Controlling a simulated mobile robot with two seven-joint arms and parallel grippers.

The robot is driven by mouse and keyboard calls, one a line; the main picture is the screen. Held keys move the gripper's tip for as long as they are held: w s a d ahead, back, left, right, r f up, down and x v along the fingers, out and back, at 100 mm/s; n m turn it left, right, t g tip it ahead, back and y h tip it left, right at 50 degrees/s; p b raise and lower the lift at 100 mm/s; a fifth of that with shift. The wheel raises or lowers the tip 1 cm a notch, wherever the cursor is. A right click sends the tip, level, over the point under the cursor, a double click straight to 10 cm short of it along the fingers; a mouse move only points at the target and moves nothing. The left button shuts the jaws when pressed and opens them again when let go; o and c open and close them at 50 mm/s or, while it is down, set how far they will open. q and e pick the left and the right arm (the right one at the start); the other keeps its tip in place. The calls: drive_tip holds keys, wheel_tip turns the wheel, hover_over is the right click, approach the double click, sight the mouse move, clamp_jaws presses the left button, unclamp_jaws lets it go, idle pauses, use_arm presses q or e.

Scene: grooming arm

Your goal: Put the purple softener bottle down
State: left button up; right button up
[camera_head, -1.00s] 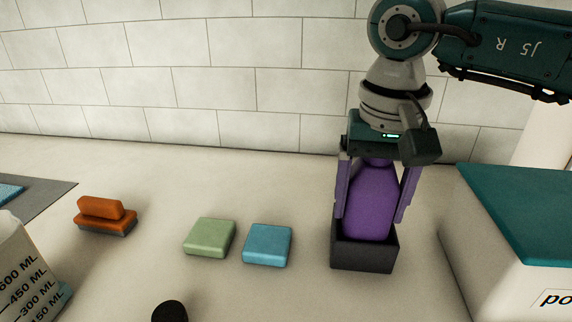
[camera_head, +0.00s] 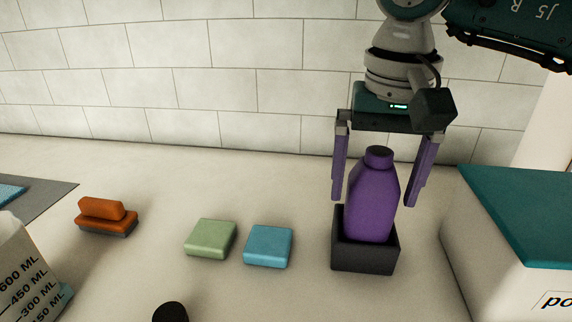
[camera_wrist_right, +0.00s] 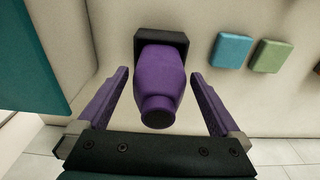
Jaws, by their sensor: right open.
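The purple softener bottle (camera_head: 372,200) stands upright in a small black open-topped holder (camera_head: 364,256) on the counter. In the right wrist view the bottle (camera_wrist_right: 160,82) shows with its cap toward the camera, in front of the holder (camera_wrist_right: 160,38). My right gripper (camera_head: 376,196) is open, its purple fingers apart on either side of the bottle's upper part, with visible gaps. In the right wrist view the gripper (camera_wrist_right: 160,82) holds nothing. The bottle's base is hidden inside the holder. My left gripper is not in view.
A blue block (camera_head: 268,246) and a green block (camera_head: 211,239) lie left of the holder. An orange brush (camera_head: 106,216) and a measuring jug (camera_head: 24,268) are farther left. A teal-topped white box (camera_head: 520,220) stands close on the right. A tiled wall (camera_head: 220,70) is behind.

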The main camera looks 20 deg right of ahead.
drive_tip(key=r, duration=0.8)
drive_tip(key=shift+s+a+r, duration=0.2)
drive_tip(key=shift+s+r, duration=0.15)
drive_tip(key=shift+r, duration=0.05)
